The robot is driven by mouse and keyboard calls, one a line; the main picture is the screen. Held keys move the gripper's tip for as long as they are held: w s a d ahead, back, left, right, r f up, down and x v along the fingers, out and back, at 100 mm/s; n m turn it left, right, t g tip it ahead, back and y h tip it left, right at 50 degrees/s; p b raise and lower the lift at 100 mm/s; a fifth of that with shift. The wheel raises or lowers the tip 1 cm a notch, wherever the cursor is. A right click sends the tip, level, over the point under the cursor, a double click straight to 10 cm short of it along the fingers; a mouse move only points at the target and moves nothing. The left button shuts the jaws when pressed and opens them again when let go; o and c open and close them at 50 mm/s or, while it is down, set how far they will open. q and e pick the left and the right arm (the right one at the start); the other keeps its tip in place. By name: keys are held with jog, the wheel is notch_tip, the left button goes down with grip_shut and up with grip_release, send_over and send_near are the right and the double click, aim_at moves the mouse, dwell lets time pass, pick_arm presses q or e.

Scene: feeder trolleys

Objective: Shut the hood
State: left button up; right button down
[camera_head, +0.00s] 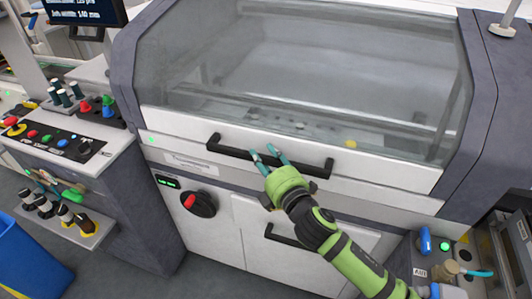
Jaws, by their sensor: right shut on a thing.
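The hood (300,70) is a large clear window in a grey and white frame on the machine. Its white lower rail lies low, close above the machine's white front; I cannot tell whether a small gap is left beneath it. A black bar handle (232,152) runs across the front rail. My right gripper (263,152), green with teal fingers, comes from the lower right and is shut on the handle near its middle. The fingers hide part of the bar. My left gripper is not in view.
A red-and-black rotary switch (197,202) and a lower black handle (287,237) are on the machine's front. A control panel (60,140) with coloured buttons stands at left, above a blue bin (30,262). Connectors and fittings (445,262) sit at lower right.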

jog(key=s+r+p, duration=0.3)
jog(key=r+p, duration=0.3)
jog(key=r, duration=0.1)
jog(key=shift+a+r, duration=0.2)
jog(key=shift+a, duration=0.25)
jog(key=c, duration=1.1)
grip_release()
jog(key=shift+o, duration=0.2)
jog(key=shift+w+a+f, duration=0.1)
jog(key=shift+f, duration=0.05)
jog(key=v, duration=1.2)
